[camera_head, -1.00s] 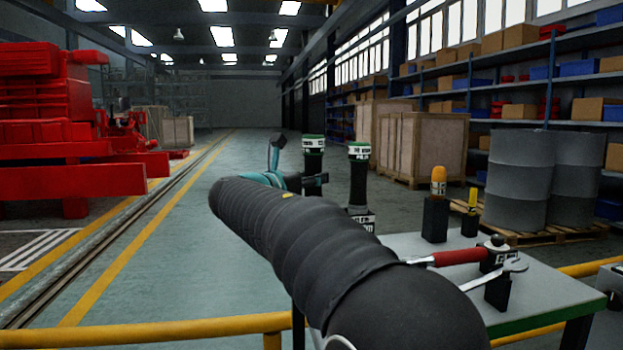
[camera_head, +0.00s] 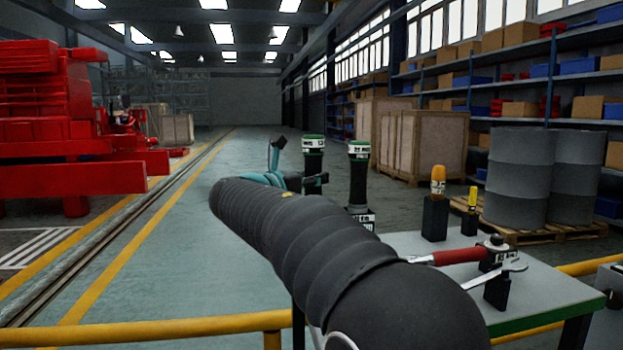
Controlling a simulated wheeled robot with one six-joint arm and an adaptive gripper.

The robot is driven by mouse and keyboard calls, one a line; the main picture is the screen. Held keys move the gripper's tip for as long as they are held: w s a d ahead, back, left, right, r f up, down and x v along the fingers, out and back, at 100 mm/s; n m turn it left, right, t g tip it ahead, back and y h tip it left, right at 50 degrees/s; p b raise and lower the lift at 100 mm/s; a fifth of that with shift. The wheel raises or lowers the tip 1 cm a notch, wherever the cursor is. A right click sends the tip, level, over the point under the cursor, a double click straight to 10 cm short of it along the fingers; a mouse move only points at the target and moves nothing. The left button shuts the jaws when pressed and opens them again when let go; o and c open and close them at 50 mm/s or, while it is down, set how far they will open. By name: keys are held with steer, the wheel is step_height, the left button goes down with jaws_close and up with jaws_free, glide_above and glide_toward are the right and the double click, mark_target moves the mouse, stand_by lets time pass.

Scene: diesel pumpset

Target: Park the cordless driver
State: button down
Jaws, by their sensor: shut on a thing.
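The cordless driver (camera_head: 278,178) looks like the teal and dark shape just past the far end of my black-sleeved arm. A dark piece of it points up and a dark end sticks out to the right. My gripper is shut on it, but the arm hides most of the gripper and the jaw contact. Two black upright cylinders with green tops and white label bands, a left one (camera_head: 313,158) and a right one (camera_head: 358,180), stand close by on the right. From this view I cannot tell the gap between them and the driver. No empty parking place for the driver is clearly visible.
A grey table (camera_head: 560,290) at lower right carries a red-handled tool (camera_head: 460,256), a wrench (camera_head: 515,267) and an orange-handled tool (camera_head: 438,181). A yellow rail (camera_head: 150,328) crosses the front. Red machinery (camera_head: 45,120) stands left. The aisle floor is open.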

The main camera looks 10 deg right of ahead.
steer(key=shift+f+b, duration=0.5)
steer(key=shift+f, duration=0.35)
stand_by(0.3)
steer(key=c, duration=0.8)
jaws_free()
steer(key=shift+o, duration=1)
steer(key=shift+f, duration=0.1)
steer(key=v, duration=1.2)
steer(key=shift+s, duration=0.1)
